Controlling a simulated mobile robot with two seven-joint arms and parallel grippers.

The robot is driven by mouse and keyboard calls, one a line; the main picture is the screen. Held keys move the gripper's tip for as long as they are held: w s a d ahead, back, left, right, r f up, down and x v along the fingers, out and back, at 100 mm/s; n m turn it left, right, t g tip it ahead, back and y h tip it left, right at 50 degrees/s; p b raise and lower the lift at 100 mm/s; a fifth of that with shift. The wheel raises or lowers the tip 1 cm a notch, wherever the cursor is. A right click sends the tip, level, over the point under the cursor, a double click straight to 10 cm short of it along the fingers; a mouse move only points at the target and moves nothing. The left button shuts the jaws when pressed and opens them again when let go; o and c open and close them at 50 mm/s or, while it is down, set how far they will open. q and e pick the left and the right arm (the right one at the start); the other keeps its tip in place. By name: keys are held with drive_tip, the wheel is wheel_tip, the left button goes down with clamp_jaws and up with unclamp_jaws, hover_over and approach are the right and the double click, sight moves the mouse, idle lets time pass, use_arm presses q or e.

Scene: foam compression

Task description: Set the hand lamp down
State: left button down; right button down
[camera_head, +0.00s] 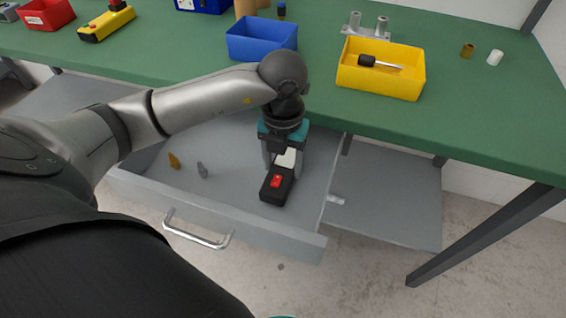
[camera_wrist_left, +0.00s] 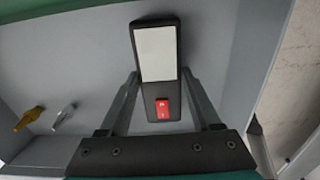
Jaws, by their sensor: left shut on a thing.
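The hand lamp (camera_head: 277,184) is a black bar with a red switch and a pale panel. It is in or just above the open grey drawer (camera_head: 228,140), near its right side. My left gripper (camera_head: 284,166) points down and is shut on the lamp. In the left wrist view the lamp (camera_wrist_left: 157,65) lies between the two fingers of the gripper (camera_wrist_left: 160,98). I cannot tell whether the lamp touches the drawer floor.
A yellow piece (camera_head: 174,160) and a grey piece (camera_head: 202,170) lie in the drawer's left part. The drawer has a metal handle (camera_head: 198,236). On the green bench (camera_head: 330,45) stand a blue bin (camera_head: 262,48) and a yellow bin (camera_head: 380,82) with a screwdriver (camera_head: 380,63).

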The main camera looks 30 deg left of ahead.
sight(283, 167)
use_arm(q)
drive_tip(key=shift+f, duration=0.1)
use_arm(e)
drive_tip(key=shift+d+f, duration=0.1)
drive_tip(key=shift+d, duration=0.05)
use_arm(q)
drive_tip(key=shift+c, duration=0.5)
unclamp_jaws()
use_arm(e)
drive_tip(key=shift+w, duration=0.2)
use_arm(q)
drive_tip(key=shift+r, duration=0.2)
use_arm(e)
drive_tip(key=shift+s+a+r, duration=0.1)
drive_tip(key=shift+a+r, duration=0.1)
drive_tip(key=shift+a, duration=0.05)
use_arm(q)
wheel_tip(283, 167, up, 12)
drive_tip(key=p, duration=0.3)
use_arm(e)
drive_tip(key=shift+g, duration=0.5)
drive_tip(key=s+r, duration=0.1)
drive_tip(key=s+a, duration=0.1)
drive_tip(key=s, duration=0.1)
drive_tip(key=s+a+r, duration=0.1)
drive_tip(key=shift+s+a+r, duration=0.2)
drive_tip(key=shift+a+r, duration=0.05)
drive_tip(key=shift+r, duration=0.05)
use_arm(q)
drive_tip(key=shift+p, duration=0.3)
